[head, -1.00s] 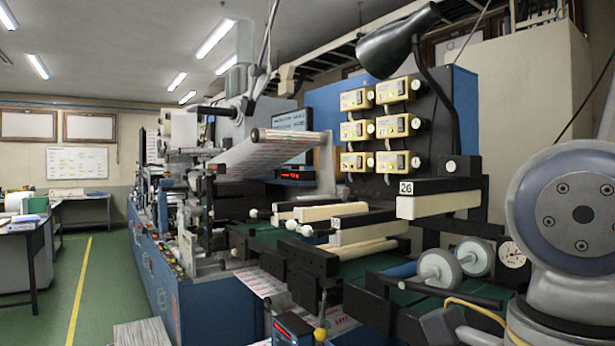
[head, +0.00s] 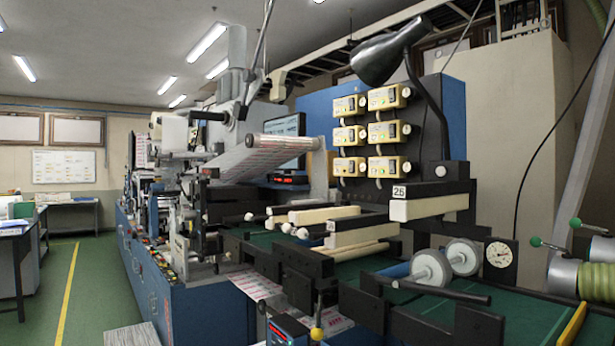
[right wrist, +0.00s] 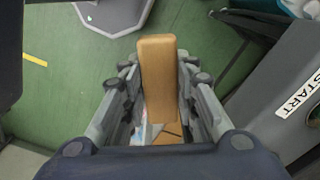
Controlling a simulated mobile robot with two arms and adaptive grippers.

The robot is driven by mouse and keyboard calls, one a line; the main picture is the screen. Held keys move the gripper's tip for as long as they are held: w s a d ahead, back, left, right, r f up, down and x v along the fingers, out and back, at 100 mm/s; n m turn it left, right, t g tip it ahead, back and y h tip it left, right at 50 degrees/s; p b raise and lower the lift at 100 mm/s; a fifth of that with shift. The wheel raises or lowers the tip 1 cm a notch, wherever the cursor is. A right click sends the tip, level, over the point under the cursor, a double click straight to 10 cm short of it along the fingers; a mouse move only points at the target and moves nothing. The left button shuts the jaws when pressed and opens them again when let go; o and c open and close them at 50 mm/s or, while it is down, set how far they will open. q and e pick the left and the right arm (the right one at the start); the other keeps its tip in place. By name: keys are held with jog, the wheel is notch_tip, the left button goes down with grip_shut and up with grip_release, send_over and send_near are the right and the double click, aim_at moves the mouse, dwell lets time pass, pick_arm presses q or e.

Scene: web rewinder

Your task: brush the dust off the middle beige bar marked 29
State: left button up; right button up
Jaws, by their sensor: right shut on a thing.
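Several beige bars sit on the rewinder in the head view. The nearest bar (head: 428,206) carries a 26 label (head: 398,192). A middle beige bar (head: 358,234) lies to its left, with a small label at its left end too small to read. Another beige bar (head: 325,214) lies farther left. Dust cannot be made out on them. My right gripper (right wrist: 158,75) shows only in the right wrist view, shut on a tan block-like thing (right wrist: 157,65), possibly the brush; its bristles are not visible. No bar shows in that view. My left gripper is not in view.
A black lamp (head: 390,55) hangs above the bars, before yellow control boxes (head: 352,105). White rollers (head: 432,268) and a dial (head: 499,254) stand right of the bars. Green-knobbed parts (head: 575,223) are at the right edge. Green floor (head: 95,285) is open at left.

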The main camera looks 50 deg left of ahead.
jog(key=w+d+f+n, duration=0.1)
jog(key=d+f+n, duration=0.3)
jog(key=f, duration=0.6)
jog(key=w+d+f+n, duration=0.1)
jog(key=d+f+n, duration=0.3)
jog(key=d+f, duration=0.5)
jog(key=d+f+n, duration=0.4)
jog(key=d+f, duration=0.3)
jog(key=f, duration=0.4)
jog(key=shift+w, duration=0.4)
